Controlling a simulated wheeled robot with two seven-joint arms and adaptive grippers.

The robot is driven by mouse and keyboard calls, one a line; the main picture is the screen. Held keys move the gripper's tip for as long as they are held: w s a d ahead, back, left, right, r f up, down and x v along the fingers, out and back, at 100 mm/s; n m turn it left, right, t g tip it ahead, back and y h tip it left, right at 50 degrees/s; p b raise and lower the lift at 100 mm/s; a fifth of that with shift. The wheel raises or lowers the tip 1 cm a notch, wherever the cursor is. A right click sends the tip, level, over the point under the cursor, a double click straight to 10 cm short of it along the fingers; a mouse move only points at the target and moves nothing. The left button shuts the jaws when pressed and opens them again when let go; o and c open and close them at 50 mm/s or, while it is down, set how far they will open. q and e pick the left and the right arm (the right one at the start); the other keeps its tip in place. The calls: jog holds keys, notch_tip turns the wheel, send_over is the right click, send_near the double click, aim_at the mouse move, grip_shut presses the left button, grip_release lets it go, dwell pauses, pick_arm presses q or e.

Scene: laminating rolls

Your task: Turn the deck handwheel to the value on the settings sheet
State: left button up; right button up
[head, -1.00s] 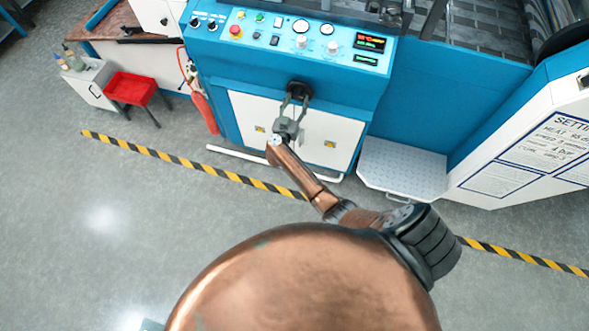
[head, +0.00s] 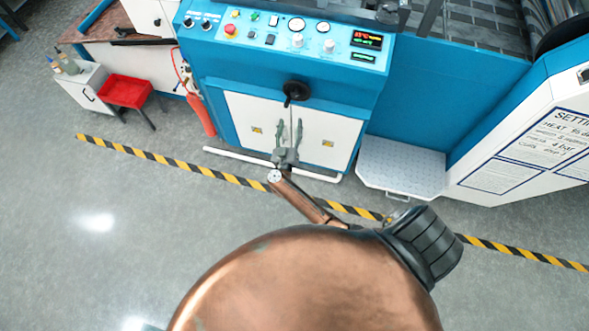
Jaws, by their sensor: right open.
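The deck handwheel (head: 296,90) is a small black wheel with a handle on the blue front of the machine, above the white cabinet doors. My right gripper (head: 290,128) is open and empty below the handwheel, in front of the white doors, apart from the wheel. The settings sheet (head: 555,140) is on the white panel at the right, with handwritten lines for heat, a 4 bar value and others; it is partly cut off by the frame edge and its small text is hard to read. My left gripper is not in view.
The control panel (head: 280,36) with knobs, gauges, a red button and lit displays (head: 367,40) is above the handwheel. A grey step plate (head: 402,165) stands to the right. A red stool (head: 127,92) and white cabinet (head: 82,86) stand at the left. The grey floor is open.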

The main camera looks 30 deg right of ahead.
jog(key=s+a+f+n+y, duration=0.2)
jog(key=s+f+n+y, duration=0.1)
jog(key=f, duration=0.7)
jog(key=s+a+f+n+t+y, duration=0.1)
jog(key=s+f+y, duration=0.4)
jog(key=f, duration=0.5)
jog(key=shift+s+a+n+b, duration=0.35)
jog(key=shift+s+a+n, duration=0.25)
jog(key=shift+n, duration=0.4)
jog(key=shift+c, duration=0.3)
